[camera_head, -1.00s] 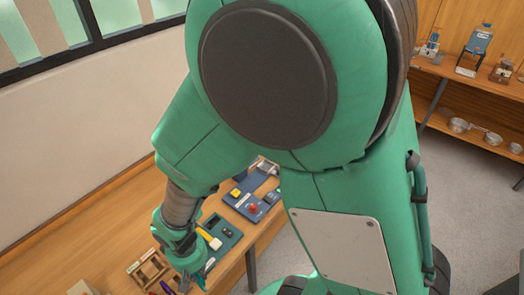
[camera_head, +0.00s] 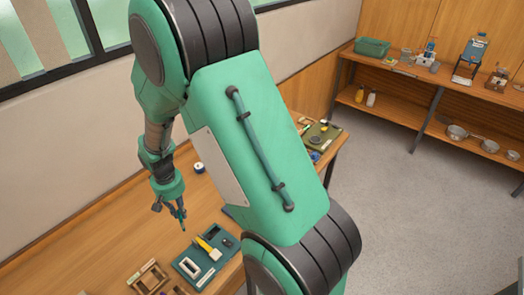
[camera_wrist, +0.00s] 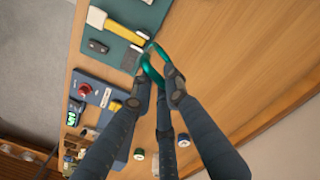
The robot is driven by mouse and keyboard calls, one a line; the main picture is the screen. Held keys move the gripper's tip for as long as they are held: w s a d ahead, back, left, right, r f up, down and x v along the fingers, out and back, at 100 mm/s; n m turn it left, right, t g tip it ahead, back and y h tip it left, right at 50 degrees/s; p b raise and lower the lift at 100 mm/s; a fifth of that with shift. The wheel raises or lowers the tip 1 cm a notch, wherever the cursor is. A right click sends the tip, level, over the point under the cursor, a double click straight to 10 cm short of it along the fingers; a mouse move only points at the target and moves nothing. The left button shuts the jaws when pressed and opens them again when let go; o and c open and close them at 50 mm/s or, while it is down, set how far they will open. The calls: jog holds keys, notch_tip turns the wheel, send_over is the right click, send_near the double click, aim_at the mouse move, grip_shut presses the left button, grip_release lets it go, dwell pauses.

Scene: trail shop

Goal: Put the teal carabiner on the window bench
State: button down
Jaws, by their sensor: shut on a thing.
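The teal carabiner (camera_wrist: 151,66) is a bright loop between the fingertips of my gripper (camera_wrist: 160,72) in the wrist view, and my gripper is shut on it. In the head view my gripper (camera_head: 176,211) hangs pointing down above a long wooden bench (camera_head: 110,237) under the window, and the carabiner (camera_head: 182,225) is a small teal bit at its tips. The carabiner appears clear of the bench top. The bench surface also fills much of the wrist view (camera_wrist: 235,60).
A teal tray (camera_head: 183,266) with a yellow-handled tool (camera_head: 206,245) lies near the gripper. A wooden divided box (camera_head: 148,278) is beside it. A small round roll (camera_head: 199,168) stands farther along. A blue tray with a red button (camera_wrist: 85,89) shows in the wrist view. Bare wood lies near the wall.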

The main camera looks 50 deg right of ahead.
jog(key=w+d+m+p, duration=0.1)
jog(key=w+d, duration=0.4)
jog(key=d, duration=0.8)
jog(key=w+d+f+m+p, duration=0.1)
jog(key=w+d, duration=0.5)
jog(key=d, duration=0.8)
jog(key=w+d+f+m+p, duration=0.1)
jog(key=w+d+m, duration=0.2)
jog(key=d, duration=1.1)
jog(key=w, duration=0.2)
jog(key=shift+w, duration=0.3)
jog(key=shift+d, duration=0.1)
notch_tip(320, 180, down, 6)
jog(key=shift+p, duration=0.35)
jog(key=shift+f, duration=0.1)
jog(key=shift+f, duration=1.85)
jog(key=shift+f, duration=0.2)
